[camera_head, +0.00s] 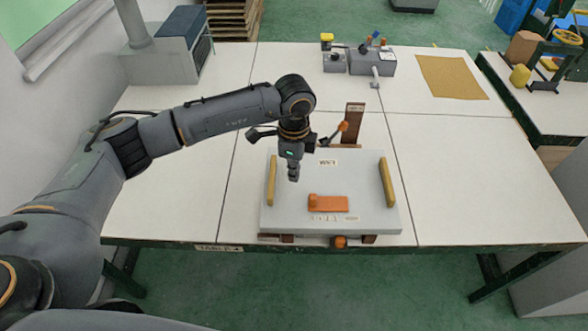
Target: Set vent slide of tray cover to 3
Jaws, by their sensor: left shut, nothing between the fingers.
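The tray cover (285,213) is a grey lid with two yellow side handles and a label reading "WET", near the front edge of the table. The orange vent slide (330,204) lies near the front middle of the cover, with a raised knob at its left end. A small marked scale (333,218) runs just in front of it; its figures are too small to read. My left gripper (293,177) is shut and empty, pointing down above the left part of the cover, behind and left of the slide, apart from its knob. My right gripper is not in view.
A brown upright post (352,122) with an orange-tipped lever stands just behind the cover. Grey boxes with small tools (371,62) and a tan mat (451,78) lie at the back of the white table (480,180). The table is clear left and right of the cover.

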